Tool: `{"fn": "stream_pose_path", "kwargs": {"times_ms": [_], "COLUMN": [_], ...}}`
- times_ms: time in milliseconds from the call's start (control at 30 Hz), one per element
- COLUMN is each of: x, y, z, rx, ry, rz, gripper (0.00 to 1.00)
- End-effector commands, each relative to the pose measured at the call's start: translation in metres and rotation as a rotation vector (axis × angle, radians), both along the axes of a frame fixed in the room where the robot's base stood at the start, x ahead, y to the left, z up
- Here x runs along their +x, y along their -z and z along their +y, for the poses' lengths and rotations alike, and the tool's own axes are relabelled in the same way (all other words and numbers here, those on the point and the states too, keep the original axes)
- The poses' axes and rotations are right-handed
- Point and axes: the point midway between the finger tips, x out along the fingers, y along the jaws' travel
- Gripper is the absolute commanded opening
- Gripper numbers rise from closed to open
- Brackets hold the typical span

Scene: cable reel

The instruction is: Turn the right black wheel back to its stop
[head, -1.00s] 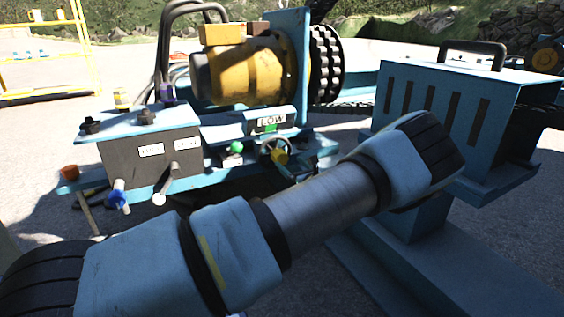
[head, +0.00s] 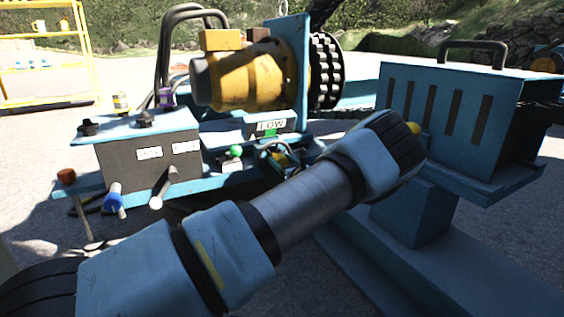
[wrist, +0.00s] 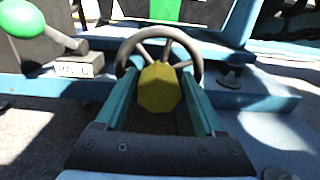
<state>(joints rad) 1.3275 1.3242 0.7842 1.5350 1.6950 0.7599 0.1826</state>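Two small black wheels sit on top of the grey and blue control box in the head view, a left one (head: 87,127) and a right one (head: 145,118). A larger dark spoked wheel (head: 263,150) with a yellow hub is to the right of that box. In the wrist view this spoked wheel (wrist: 121,56) is straight ahead, its yellow hub (wrist: 159,88) between the fingers. My gripper (wrist: 159,80) is open, with a teal finger on each side of the hub. Contact with the hub cannot be told.
A blue-handled lever (head: 113,198) and a pale one (head: 157,201) stick out of the control box. A slotted blue cabinet (head: 455,105) stands at right.

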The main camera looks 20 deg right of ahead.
Motion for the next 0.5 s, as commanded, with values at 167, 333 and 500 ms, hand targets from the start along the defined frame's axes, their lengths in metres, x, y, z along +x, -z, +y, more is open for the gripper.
{"fn": "stream_pose_path", "kwargs": {"times_ms": [167, 333, 500], "x": [-0.0001, -0.0002, -0.0002], "y": [0.0002, 0.0003, 0.0003], "z": [0.0000, 0.0001, 0.0001], "rx": [0.000, 0.000, 0.000], "ry": [0.000, 0.000, 0.000], "rz": [0.000, 0.000, 0.000], "gripper": [0.49, 0.30, 0.11]}}
